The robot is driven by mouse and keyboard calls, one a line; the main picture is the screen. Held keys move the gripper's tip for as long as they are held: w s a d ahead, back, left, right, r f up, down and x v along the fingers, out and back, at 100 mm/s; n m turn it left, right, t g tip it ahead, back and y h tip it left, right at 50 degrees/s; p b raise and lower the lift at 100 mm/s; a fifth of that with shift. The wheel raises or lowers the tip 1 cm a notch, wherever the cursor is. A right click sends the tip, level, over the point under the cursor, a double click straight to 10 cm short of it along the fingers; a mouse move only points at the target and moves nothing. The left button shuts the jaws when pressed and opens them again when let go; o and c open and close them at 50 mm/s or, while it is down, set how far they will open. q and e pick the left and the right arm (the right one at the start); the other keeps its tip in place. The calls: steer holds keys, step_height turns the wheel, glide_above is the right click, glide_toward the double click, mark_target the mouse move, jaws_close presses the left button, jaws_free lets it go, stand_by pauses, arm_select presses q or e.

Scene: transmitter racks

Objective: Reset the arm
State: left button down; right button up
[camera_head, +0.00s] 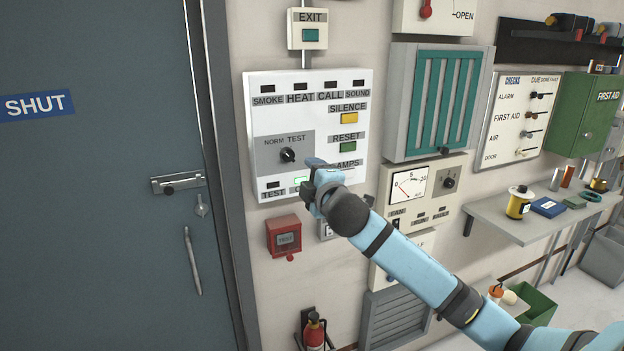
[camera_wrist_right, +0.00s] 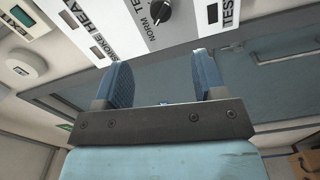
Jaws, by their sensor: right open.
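My right arm reaches in from the lower right in the head view. Its gripper (camera_head: 315,180) is in front of the lower part of a white alarm panel (camera_head: 262,112). In the right wrist view the gripper (camera_wrist_right: 160,80) has its two blue fingers wide apart with nothing between them. The panel carries a black NORM/TEST knob (camera_head: 288,155), which also shows in the wrist view (camera_wrist_right: 161,11). A yellow SILENCE button (camera_head: 349,118) and a green RESET button (camera_head: 347,147) are on its right side. A green lamp (camera_head: 301,182) is lit, partly covered by the gripper. My left gripper is not in view.
A red call point (camera_head: 284,238) is below the panel. A meter box (camera_head: 411,186) and a green-slatted vent (camera_head: 440,103) are to the right. A grey door (camera_head: 95,240) is at the left. A shelf (camera_head: 520,230) with small items stands at the far right.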

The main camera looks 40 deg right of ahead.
stand_by(0.4)
steer(key=s+a+f+m+g+y, duration=0.1)
steer(key=s+a+f, duration=0.15)
steer(key=f, duration=0.55)
steer(key=s+a+f+m+g+y, duration=0.1)
steer(key=s+a+f+y, duration=0.15)
steer(key=f, duration=0.55)
steer(key=s+a+f+m+g+y, duration=0.15)
steer(key=a+f, duration=0.25)
steer(key=f, duration=0.4)
steer(key=s+a+f+m+g, duration=0.1)
steer(key=s+a+f+m, duration=0.3)
steer(key=s+f, duration=0.6)
steer(key=s+a+f+m+g+y, duration=0.1)
steer(key=s+a+f+m, duration=0.3)
steer(key=s+f, duration=0.7)
steer(key=s+a+g, duration=0.1)
steer(key=s+a, duration=0.1)
steer(key=s, duration=0.1)
steer(key=shift+s+a+f+y, duration=0.25)
steer(key=shift+a+f+y, duration=0.05)
